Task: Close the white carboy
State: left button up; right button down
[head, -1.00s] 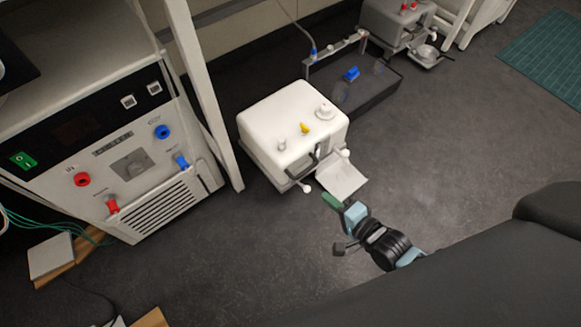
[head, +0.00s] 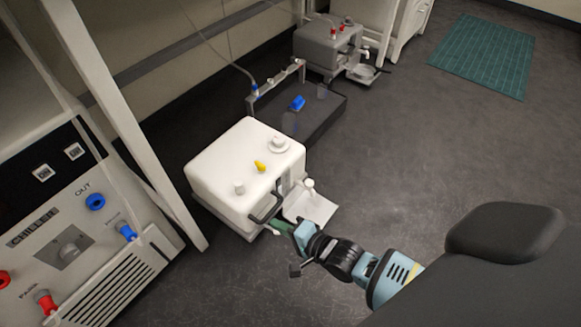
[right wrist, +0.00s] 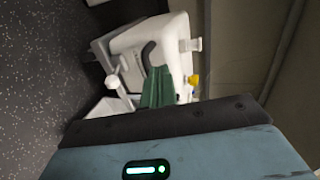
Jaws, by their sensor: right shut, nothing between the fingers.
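The white carboy (head: 225,170) is a boxy container on the floor, left of centre in the head view. Its top has a white round cap (head: 279,144), a yellow fitting (head: 260,166) and a small white port (head: 239,187). A black handle (head: 266,208) and a white tap with a round knob (head: 309,184) are on its near side. The carboy (right wrist: 178,32) also shows in the right wrist view. My right gripper (head: 281,226), with green fingers, is shut and empty close to the handle and tap. I cannot tell whether it touches. The right wrist view shows its fingers (right wrist: 158,86).
A white chiller unit (head: 75,250) stands at the left, beside a white post. A dark tray (head: 325,125) with a blue item (head: 297,103) lies behind the carboy. A grey carboy (head: 325,50) stands farther back. Open floor lies to the right, with a green mat (head: 485,58).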

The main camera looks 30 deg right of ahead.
aim_at(251, 209)
jog(key=b+x, duration=0.1)
jog(key=x, duration=0.1)
jog(key=b+x, duration=0.1)
jog(key=x, duration=0.3)
jog(key=shift+w+a+r+b, duration=0.1)
jog(key=shift+w+r+b, duration=0.2)
jog(key=shift+b, duration=0.1)
jog(key=shift+w+a, duration=0.15)
jog(key=shift+w, duration=0.2)
jog(key=shift+r, duration=0.1)
